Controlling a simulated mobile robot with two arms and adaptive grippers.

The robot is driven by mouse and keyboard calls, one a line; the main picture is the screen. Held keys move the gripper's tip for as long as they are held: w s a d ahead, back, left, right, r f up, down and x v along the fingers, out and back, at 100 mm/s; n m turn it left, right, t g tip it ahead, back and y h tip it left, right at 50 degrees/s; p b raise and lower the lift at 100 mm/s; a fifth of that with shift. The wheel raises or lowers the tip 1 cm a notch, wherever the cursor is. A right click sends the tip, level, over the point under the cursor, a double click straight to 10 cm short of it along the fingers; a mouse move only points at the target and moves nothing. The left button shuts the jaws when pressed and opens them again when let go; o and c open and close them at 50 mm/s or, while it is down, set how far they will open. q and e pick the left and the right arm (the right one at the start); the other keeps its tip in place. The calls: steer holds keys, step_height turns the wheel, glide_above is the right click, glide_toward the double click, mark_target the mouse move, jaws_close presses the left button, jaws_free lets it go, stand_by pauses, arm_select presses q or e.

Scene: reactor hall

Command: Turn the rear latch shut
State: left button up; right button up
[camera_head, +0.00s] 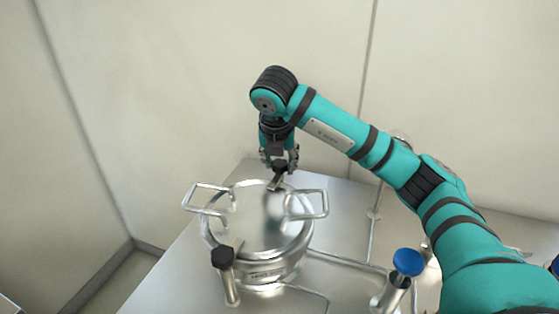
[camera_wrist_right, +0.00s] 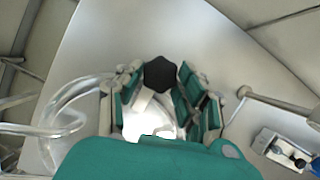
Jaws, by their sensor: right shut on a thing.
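A round metal vessel (camera_head: 262,266) with a shiny lid (camera_head: 245,222) stands on a steel table. My right gripper (camera_head: 281,166) reaches down at its far rim. It is shut on the rear latch (camera_head: 275,184), whose metal arm shows below the fingers, against the lid's far edge. In the right wrist view the latch's black knob (camera_wrist_right: 159,74) sits between the fingers. Whether the latch is fully turned in cannot be told. The front latch (camera_head: 230,284), with a black knob, stands at the near side of the vessel. My left gripper is not in view.
A blue-capped fitting (camera_head: 407,262) and thin pipes stand to the right on the steel table (camera_head: 170,280). Pale wall panels (camera_head: 190,80) rise behind.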

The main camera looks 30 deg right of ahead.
steer(key=o, duration=1.1)
steer(key=shift+o, duration=0.2)
steer(key=v, duration=1.2)
